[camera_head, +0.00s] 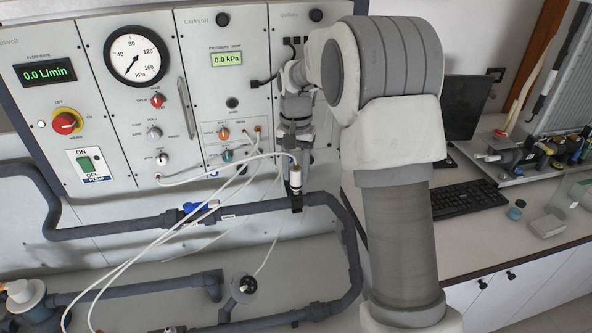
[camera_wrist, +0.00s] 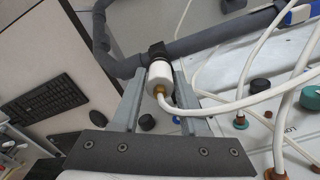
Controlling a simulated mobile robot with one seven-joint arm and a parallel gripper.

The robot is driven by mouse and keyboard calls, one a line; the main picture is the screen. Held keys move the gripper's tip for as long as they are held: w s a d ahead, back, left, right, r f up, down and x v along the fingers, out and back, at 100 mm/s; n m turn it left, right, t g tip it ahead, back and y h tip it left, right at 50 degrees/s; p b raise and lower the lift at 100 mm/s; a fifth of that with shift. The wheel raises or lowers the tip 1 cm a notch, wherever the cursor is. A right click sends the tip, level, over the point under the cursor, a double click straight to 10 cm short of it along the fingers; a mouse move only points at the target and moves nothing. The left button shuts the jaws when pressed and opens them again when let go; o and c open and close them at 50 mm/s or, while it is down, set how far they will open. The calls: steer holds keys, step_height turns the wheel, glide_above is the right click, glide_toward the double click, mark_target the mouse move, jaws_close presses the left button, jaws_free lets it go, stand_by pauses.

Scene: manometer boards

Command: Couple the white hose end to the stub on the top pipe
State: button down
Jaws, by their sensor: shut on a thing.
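My gripper (camera_head: 296,166) points down at the top pipe (camera_head: 257,207) in the head view. It is shut on the white hose end (camera_head: 295,181), a white cylinder with a brass fitting. In the wrist view the white hose end (camera_wrist: 159,76) lies between the two fingers of my gripper (camera_wrist: 160,72), and a white hose bends away to the right. The black stub (camera_head: 296,201) on the top pipe is directly below the hose end. In the wrist view the stub (camera_wrist: 157,50) is just beyond it, in line; I cannot tell whether they are seated together.
The panel (camera_head: 130,70) with a dial, displays and knobs stands behind. White hoses (camera_head: 150,240) loop across the left and over the top pipe. A blue-handled valve (camera_head: 190,209) sits on that pipe. A keyboard (camera_head: 467,198) and small items lie on the right bench.

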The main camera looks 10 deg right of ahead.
mark_target(296, 169)
steer(key=shift+f+b, duration=0.7)
steer(key=shift+f, duration=0.45)
steer(key=shift+c, duration=1.8)
jaws_free()
step_height(296, 169, up, 18)
steer(key=shift+f, duration=0.25)
